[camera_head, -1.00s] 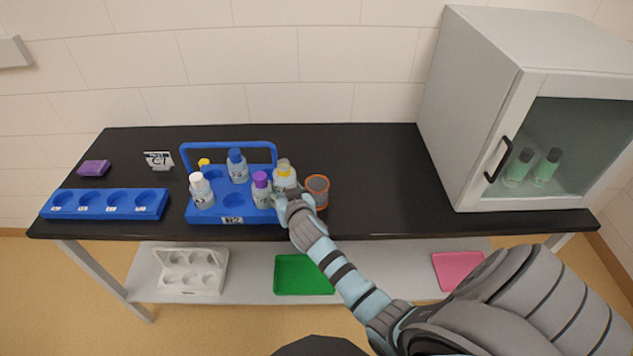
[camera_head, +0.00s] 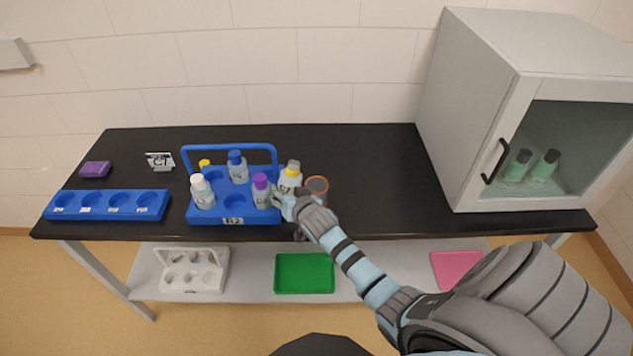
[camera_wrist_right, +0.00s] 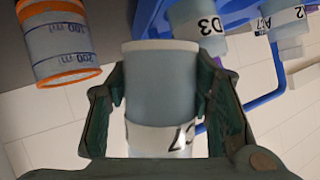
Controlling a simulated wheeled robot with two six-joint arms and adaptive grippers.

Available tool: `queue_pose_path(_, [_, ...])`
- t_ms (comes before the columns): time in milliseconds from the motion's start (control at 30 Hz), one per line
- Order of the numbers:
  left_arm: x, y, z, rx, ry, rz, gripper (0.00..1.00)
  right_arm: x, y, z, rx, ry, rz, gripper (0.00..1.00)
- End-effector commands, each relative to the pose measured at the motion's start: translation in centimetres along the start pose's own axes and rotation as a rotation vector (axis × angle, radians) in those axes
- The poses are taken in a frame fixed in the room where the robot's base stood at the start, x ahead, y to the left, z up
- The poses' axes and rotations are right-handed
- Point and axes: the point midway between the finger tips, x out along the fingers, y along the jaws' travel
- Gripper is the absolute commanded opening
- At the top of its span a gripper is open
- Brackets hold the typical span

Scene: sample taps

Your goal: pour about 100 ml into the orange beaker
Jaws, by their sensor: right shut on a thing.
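The orange beaker (camera_head: 317,184), grey with an orange rim, stands on the black bench right of the blue carrier. In the right wrist view the beaker (camera_wrist_right: 62,45) is at the upper left, with 100 ml and 200 ml marks, apart from the held bottle. In the right wrist view the gripper's fingers (camera_wrist_right: 160,85) clasp both sides of this pale bottle (camera_wrist_right: 160,75). Its label is partly hidden. My left gripper is not in view.
The blue carrier (camera_head: 233,218) has a tall handle and holds several capped bottles close left of the gripper. A blue holed rack (camera_head: 105,213) and purple block (camera_head: 95,169) are farther left. A glass-fronted cabinet (camera_head: 480,110) stands right. Bench between beaker and cabinet is clear.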

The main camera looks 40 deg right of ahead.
Motion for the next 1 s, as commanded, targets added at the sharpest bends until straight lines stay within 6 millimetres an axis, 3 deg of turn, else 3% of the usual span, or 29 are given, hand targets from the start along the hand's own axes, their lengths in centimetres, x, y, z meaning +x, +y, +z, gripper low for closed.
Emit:
queue_pose_path(100, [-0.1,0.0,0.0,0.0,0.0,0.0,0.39,0.0,0.0,-0.1,0.048,-0.019,-0.02,0.11])
queue_pose_path(700, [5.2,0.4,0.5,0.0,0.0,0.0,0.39,1.6,1.5,2.3,0.305,-0.128,-0.127,0.11])
queue_pose_path(1000, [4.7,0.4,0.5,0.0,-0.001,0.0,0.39,1.0,1.0,1.4,0.354,-0.151,-0.148,0.11])
